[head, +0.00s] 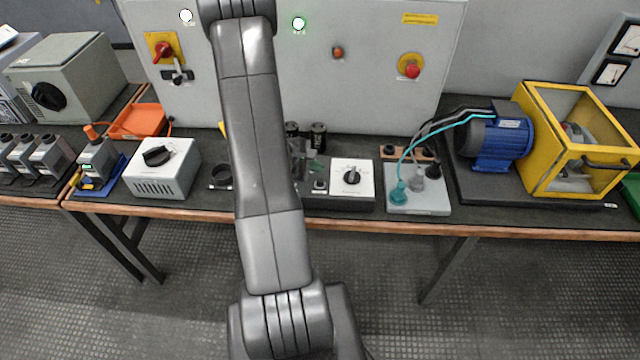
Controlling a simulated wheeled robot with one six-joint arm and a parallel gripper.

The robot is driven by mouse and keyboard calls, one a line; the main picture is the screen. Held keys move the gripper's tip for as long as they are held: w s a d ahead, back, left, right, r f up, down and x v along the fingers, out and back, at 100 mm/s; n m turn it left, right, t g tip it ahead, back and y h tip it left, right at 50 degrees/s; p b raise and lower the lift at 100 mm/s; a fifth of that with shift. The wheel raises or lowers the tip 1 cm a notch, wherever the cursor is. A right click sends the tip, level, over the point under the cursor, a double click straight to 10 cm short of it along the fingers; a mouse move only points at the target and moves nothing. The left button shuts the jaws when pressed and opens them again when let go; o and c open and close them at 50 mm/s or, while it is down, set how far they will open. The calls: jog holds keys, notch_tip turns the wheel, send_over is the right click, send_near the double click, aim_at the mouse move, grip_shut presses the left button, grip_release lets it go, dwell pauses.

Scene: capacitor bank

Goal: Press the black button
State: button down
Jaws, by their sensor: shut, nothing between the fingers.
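A small black button (320,184) sits on the dark base of the capacitor bank, just left of a white panel with a black rotary knob (352,177). Two dark cylindrical capacitors (318,135) stand behind it, partly covered by my arm. My arm rises through the middle of the picture and bends at the top edge. My gripper cannot be made out; the arm blocks part of the bench left of the button. Small dark and greenish parts show beside the arm behind the button, too unclear to name.
A grey cabinet (370,90) with lamps and red switches stands behind the bench. Right are a plug board (420,205) with cables, a blue motor (500,140) and a yellow-framed cage (530,105). Left is a grey box (165,185) with a black knob.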

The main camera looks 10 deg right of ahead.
aim_at(322, 179)
jog(key=shift+f+b, duration=0.75)
jog(key=shift+f, duration=0.35)
dwell(1.4)
jog(key=shift+f+b, duration=0.3)
jog(key=shift+b, duration=0.55)
jog(key=shift+f+b, duration=0.9)
jog(key=shift+b, duration=0.3)
dwell(0.6)
jog(key=shift+r, duration=0.2)
jog(key=shift+r+p, duration=0.75)
jog(key=shift+r, duration=0.45)
jog(key=shift+r, duration=0.1)
jog(key=shift+r+p, duration=1.45)
jog(key=shift+r, duration=1)
